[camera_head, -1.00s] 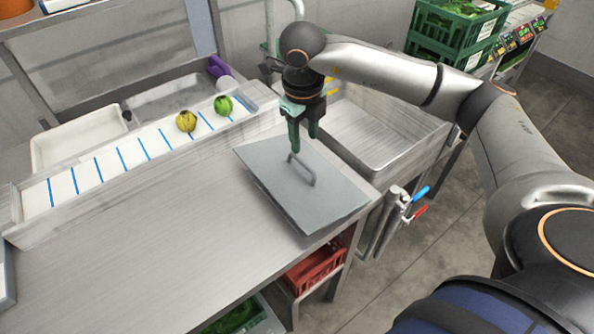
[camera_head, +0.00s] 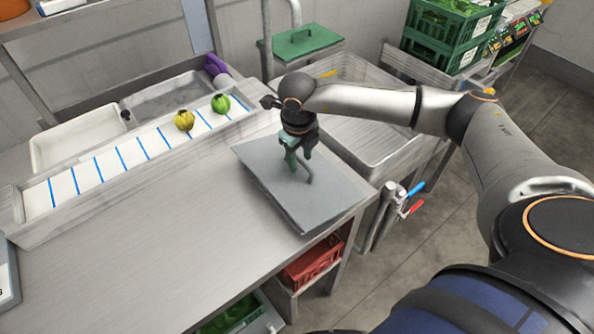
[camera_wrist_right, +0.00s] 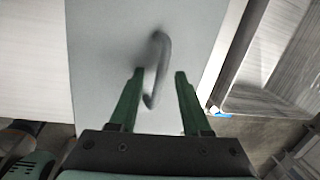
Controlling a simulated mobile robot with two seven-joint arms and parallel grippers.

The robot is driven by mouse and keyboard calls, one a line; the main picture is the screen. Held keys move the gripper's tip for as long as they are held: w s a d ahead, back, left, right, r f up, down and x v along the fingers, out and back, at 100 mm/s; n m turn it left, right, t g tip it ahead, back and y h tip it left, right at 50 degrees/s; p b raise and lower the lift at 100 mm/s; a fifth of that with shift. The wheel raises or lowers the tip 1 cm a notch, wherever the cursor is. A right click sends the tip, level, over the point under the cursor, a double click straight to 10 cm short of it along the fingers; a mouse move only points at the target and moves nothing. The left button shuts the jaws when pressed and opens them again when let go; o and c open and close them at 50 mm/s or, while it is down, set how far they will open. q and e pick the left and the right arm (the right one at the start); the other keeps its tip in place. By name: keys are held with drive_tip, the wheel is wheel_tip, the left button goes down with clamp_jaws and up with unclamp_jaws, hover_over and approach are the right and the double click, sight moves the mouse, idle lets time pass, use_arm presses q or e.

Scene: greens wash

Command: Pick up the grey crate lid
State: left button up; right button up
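The grey crate lid (camera_head: 322,205) lies on the steel worktop near its right end, with a thin arched handle (camera_head: 306,171) standing up from its middle. My right gripper (camera_head: 298,166) is at the handle, pointing down. In the right wrist view the green fingers (camera_wrist_right: 158,85) are apart, and the handle (camera_wrist_right: 164,62) shows between and just beyond their tips. The lid (camera_wrist_right: 105,50) fills the middle of that view. I cannot tell whether a finger touches the handle. My left gripper is not in view.
A steel sink (camera_head: 372,135) adjoins the worktop on the right, with blue and red tap levers (camera_head: 414,198) in front. A trough with blue stripes (camera_head: 95,175) holds a yellow and a green vegetable. A green lid (camera_head: 300,42) lies behind.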

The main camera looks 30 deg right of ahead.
clamp_jaws()
idle(1.2)
